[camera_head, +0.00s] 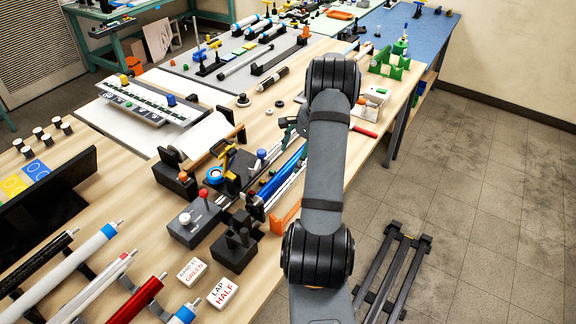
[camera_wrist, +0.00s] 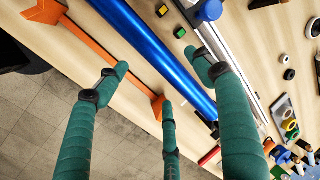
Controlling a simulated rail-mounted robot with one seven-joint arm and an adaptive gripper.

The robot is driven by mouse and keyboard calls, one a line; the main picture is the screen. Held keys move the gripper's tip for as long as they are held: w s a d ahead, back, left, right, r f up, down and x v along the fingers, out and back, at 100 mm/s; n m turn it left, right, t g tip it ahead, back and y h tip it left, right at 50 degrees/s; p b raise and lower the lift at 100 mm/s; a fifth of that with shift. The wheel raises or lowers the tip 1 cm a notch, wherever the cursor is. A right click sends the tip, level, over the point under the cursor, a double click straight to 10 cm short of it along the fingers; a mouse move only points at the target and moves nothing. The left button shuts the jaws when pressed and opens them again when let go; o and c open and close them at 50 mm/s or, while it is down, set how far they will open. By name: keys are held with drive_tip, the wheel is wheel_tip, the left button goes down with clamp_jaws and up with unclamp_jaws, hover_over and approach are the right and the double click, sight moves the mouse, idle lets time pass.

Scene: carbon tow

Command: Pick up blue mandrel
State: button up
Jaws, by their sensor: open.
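The blue mandrel (camera_wrist: 155,50) is a long shiny blue tube. It runs diagonally across the wrist view, from the top toward the lower right. In the head view the blue mandrel (camera_head: 280,179) lies along the bench front, left of my arm. My gripper (camera_wrist: 161,75) has three teal fingers spread open, with nothing held. In the wrist view the tube passes between the left and right fingertips, and the gap to it cannot be told. In the head view my gripper (camera_head: 290,124) is partly hidden behind my arm.
An orange rack (camera_wrist: 95,45) runs beside the tube along the bench edge. A silver rail with a blue knob (camera_wrist: 209,10) lies on its other side. A black joystick box (camera_head: 236,243) and label blocks (camera_head: 222,292) sit at the near bench.

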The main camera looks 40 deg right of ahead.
sight(294, 165)
drive_tip(key=shift+w+f, duration=0.2)
drive_tip(key=shift+f, duration=0.3)
drive_tip(key=shift+a+f+p, duration=0.15)
drive_tip(key=shift+f+p, duration=0.3)
drive_tip(key=shift+p, duration=0.1)
drive_tip(key=p+x, duration=0.1)
drive_tip(key=x, duration=0.3)
drive_tip(key=shift+f+p, duration=0.25)
drive_tip(key=shift+p, duration=0.1)
drive_tip(key=shift+c, duration=0.6)
drive_tip(key=c, duration=1.4)
drive_tip(key=shift+c, duration=0.2)
drive_tip(key=shift+r, duration=0.1)
